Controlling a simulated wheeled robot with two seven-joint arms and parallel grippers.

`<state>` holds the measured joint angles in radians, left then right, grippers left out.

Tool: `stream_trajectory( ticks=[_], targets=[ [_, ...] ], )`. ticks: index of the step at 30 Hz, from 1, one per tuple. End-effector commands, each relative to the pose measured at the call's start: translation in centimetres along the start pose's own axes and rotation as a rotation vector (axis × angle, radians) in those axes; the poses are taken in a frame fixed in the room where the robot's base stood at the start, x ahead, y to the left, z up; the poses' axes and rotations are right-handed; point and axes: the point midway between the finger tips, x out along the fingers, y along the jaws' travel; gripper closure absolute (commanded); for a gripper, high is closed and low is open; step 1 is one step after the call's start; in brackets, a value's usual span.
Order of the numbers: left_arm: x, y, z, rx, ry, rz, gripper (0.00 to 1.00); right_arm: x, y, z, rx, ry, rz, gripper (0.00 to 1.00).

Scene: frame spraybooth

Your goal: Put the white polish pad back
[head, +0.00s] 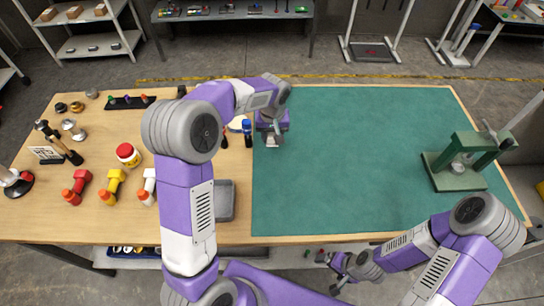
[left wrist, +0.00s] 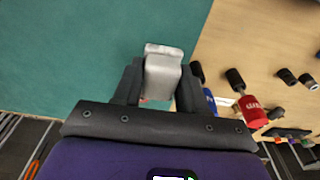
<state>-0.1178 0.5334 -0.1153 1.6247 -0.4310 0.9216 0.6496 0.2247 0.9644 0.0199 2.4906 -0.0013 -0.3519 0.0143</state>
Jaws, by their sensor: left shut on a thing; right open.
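My left gripper (head: 272,138) is above the green mat (head: 360,150), near its left edge. It is shut on a pale grey-white block (head: 273,143). In the left wrist view the block (left wrist: 162,75) sits between the two dark fingers and sticks out past their tips. I cannot tell for sure whether this block is the white polish pad. No other thing in view is clearly that pad. My right gripper (head: 338,272) is open and low, at the table's front edge.
Blue-handled (head: 247,130) and red-handled (left wrist: 252,110) tools lie left of the mat. A green press (head: 460,165) stands at right. The mat's middle is clear.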

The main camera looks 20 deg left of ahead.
Motion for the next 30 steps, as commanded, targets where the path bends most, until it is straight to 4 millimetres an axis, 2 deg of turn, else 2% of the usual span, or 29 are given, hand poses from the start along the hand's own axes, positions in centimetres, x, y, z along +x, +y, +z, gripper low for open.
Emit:
stream_trajectory(
  ticks=[6, 14, 21, 30],
  targets=[
    [3.7, -0.3, 0.2, 0.0, -0.004, -0.001, 0.87, 0.7, 0.2, 0.0, 0.0, 0.0, 0.0, 0.06],
    [5.9, -0.2, 0.5, 0.001, -0.002, -0.001, 0.87, 0.9, 0.4, 0.0, 0.0, 0.0, 0.0, 0.06],
    [9.6, -0.3, 1.0, 0.0, -0.003, -0.001, 0.87, 1.5, 0.6, -0.1, 0.0, 0.0, 0.0, 0.06],
    [9.8, -0.2, 1.0, 0.0, 0.0, 0.001, 0.87, 1.5, 0.6, -0.1, 0.0, 0.0, 0.0, 0.06]
  ],
)
